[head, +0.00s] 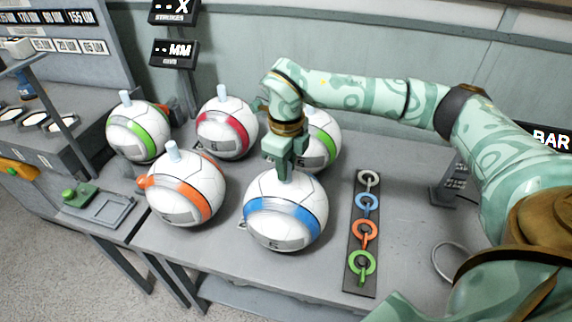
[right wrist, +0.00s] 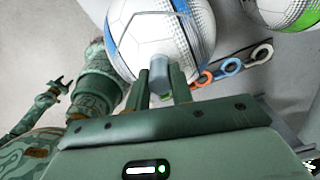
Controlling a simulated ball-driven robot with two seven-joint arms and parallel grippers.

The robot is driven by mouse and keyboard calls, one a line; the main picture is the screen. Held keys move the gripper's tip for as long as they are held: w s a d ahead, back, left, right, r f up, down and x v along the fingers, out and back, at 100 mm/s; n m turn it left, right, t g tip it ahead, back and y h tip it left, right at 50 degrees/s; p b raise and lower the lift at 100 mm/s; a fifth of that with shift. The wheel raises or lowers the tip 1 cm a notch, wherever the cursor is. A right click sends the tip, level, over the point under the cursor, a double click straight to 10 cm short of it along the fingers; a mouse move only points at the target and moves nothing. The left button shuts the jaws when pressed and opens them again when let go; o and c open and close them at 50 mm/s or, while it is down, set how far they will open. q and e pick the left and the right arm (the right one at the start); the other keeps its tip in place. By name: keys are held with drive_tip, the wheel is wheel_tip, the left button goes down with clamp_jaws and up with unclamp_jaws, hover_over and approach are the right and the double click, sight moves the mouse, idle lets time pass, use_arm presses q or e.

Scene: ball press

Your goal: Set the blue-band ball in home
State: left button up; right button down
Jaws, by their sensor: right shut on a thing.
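The blue-band ball (head: 285,230) is white with a wide blue stripe and sits at the front middle of the grey table. My right gripper (head: 284,168) comes down over its top and is shut on its pale blue stem. In the right wrist view the stem (right wrist: 159,75) stands between the two fingers, with the white ball (right wrist: 160,35) beyond. I cannot tell whether the ball touches the table. No place marked home can be read. My left gripper (right wrist: 62,84) shows small at the left of the right wrist view; its jaws are too small to judge.
An orange-band ball (head: 187,188) is close left of the blue one. A red-band ball (head: 227,128) and two green-band balls (head: 137,132) (head: 320,142) stand behind. A dark strip (head: 352,285) with coloured rings lies right. Table space is free right of the strip.

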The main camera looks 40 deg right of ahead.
drive_tip(key=shift+f, duration=0.1)
drive_tip(key=shift+f, duration=0.1)
drive_tip(key=c, duration=1.2)
unclamp_jaws()
drive_tip(key=shift+c, duration=0.2)
wheel_tip(320, 180, up, 12)
drive_tip(key=p, duration=0.3)
drive_tip(key=shift+r, duration=0.25)
